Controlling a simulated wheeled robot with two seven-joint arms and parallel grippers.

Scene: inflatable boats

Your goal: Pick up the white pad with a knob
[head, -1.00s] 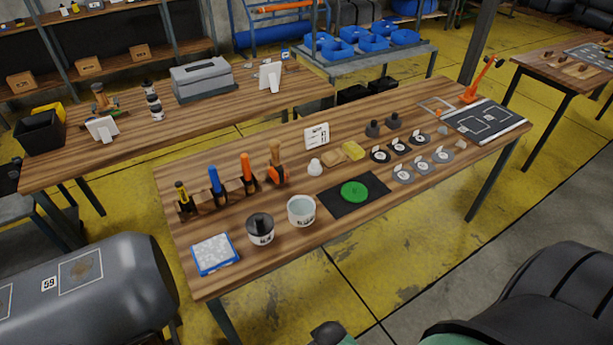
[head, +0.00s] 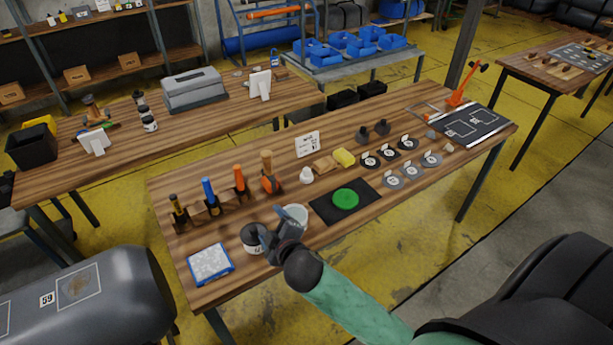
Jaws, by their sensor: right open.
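A small white piece with a knob-like top (head: 306,177), which looks like the white pad with a knob, stands on the wooden workbench (head: 330,238) left of a tan block and a yellow sponge. My right gripper (head: 279,223) is open and empty over the front of the bench, nearer to me than the white piece and a little left of it. It partly hides the white cup (head: 298,213) and the black-topped jar (head: 251,238). I cannot tell its exact height above the bench. My left gripper is not in view.
A black mat with a green disc (head: 345,198) lies right of the cup. Several upright handled tools (head: 240,182) stand at the left back. A small white sign (head: 307,144) stands behind the white piece. A blue-edged white pad (head: 210,263) lies front left.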

